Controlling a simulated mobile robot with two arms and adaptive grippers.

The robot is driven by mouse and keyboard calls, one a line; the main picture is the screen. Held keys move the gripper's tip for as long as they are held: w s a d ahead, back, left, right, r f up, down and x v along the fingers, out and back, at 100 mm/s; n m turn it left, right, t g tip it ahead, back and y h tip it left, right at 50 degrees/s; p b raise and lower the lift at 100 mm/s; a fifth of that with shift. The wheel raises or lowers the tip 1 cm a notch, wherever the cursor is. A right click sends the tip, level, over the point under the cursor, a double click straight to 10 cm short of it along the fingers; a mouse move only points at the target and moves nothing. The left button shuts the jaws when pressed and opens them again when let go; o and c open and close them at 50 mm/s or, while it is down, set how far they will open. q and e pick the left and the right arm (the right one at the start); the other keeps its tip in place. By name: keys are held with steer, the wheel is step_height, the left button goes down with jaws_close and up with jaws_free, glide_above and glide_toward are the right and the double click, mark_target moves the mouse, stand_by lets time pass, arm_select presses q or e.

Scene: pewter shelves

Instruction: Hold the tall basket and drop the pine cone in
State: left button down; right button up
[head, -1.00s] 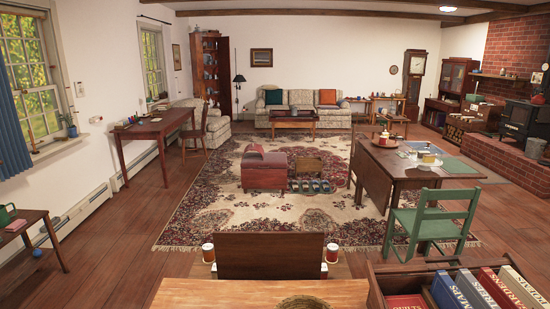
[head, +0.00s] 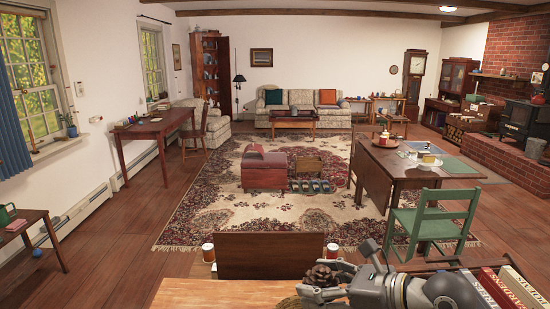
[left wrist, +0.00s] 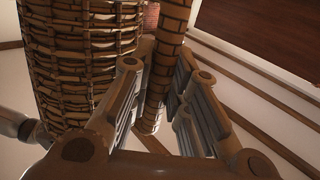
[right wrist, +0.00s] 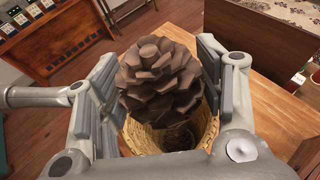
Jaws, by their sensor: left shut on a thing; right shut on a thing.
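The brown pine cone (right wrist: 160,78) is between the fingers of my right gripper (right wrist: 165,88), which is shut on it. In the right wrist view it is above the open mouth of the tall woven basket (right wrist: 142,138). The head view shows the pine cone (head: 322,275) in my right gripper (head: 325,284) and a sliver of the basket's rim (head: 286,303) at the bottom edge. The left wrist view shows the basket's wicker side (left wrist: 80,65). My left gripper (left wrist: 155,85) is shut on the basket's upright wicker handle. My left gripper is outside the head view.
The wooden tabletop (head: 215,292) lies under and around the basket. A dark wooden panel (head: 270,254) stands behind it, between two small cups. A bin of books (head: 515,285) is at the right. A green chair (head: 432,222) stands beyond.

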steer(key=shift+w+a+r, duration=0.1)
steer(key=shift+w+a, duration=0.15)
steer(key=shift+a, duration=0.1)
steer(key=shift+f, duration=2.85)
steer(key=o, duration=0.9)
steer(key=shift+o, duration=0.2)
steer(key=shift+d, duration=0.1)
steer(key=v, duration=1.2)
steer(key=shift+r, duration=0.1)
